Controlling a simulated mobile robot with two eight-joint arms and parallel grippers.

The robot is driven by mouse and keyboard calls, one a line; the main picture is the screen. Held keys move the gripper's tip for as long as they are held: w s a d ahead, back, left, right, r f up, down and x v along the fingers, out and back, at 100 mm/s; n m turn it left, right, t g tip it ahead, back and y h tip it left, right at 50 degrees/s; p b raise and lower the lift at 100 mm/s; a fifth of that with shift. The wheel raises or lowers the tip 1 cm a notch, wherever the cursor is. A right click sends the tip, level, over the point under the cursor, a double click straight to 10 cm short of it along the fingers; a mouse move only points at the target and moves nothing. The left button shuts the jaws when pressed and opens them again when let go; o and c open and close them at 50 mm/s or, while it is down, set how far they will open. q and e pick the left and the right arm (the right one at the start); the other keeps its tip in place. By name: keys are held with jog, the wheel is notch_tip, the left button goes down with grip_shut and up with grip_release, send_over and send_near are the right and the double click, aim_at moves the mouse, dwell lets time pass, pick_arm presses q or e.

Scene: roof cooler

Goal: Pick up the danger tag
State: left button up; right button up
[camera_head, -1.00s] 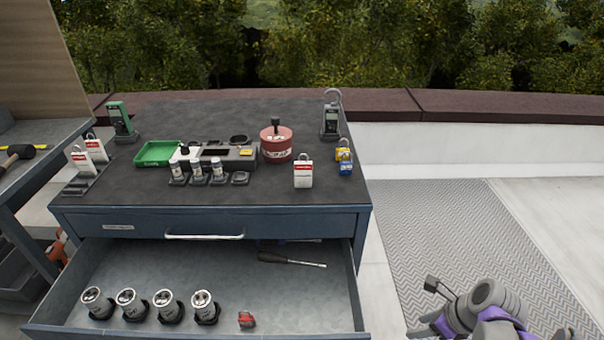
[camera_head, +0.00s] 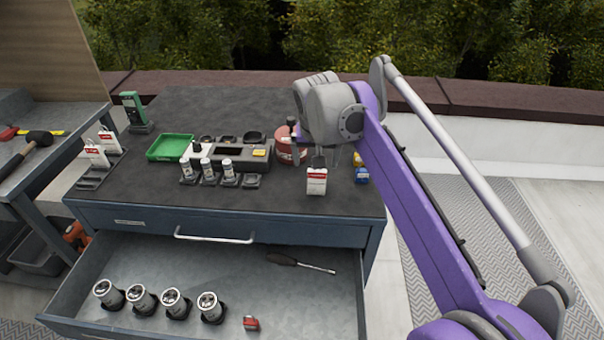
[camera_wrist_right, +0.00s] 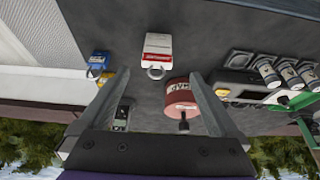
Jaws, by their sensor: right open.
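The danger tag (camera_head: 316,181), white with a red band and a loop on top, stands near the front right of the cabinet top. It also shows in the right wrist view (camera_wrist_right: 157,50), upside down, beyond my fingertips. My right gripper (camera_wrist_right: 158,78) is open and empty, with the tag's loop in line with the gap between its fingers. In the head view my right arm's wrist hangs above and behind the tag and hides most of the fingers. My left gripper is not in view.
A red round container (camera_head: 287,152) and small blue and yellow padlocks (camera_head: 361,175) stand close to the tag. A grey holder (camera_head: 228,155), green tray (camera_head: 170,148) and two similar white tags (camera_head: 96,156) are further left. The drawer (camera_head: 200,262) below is open.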

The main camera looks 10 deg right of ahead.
aim_at(317, 176)
jog(key=b+x, duration=0.1)
jog(key=x, duration=0.3)
jog(key=shift+d+f, duration=0.1)
jog(key=shift+f, duration=0.3)
jog(key=b+x, duration=0.1)
jog(key=x, duration=0.5)
jog(key=shift+s+d+b, duration=0.15)
jog(key=shift+b, duration=0.25)
jog(key=shift+r, duration=0.1)
jog(key=c, duration=1.4)
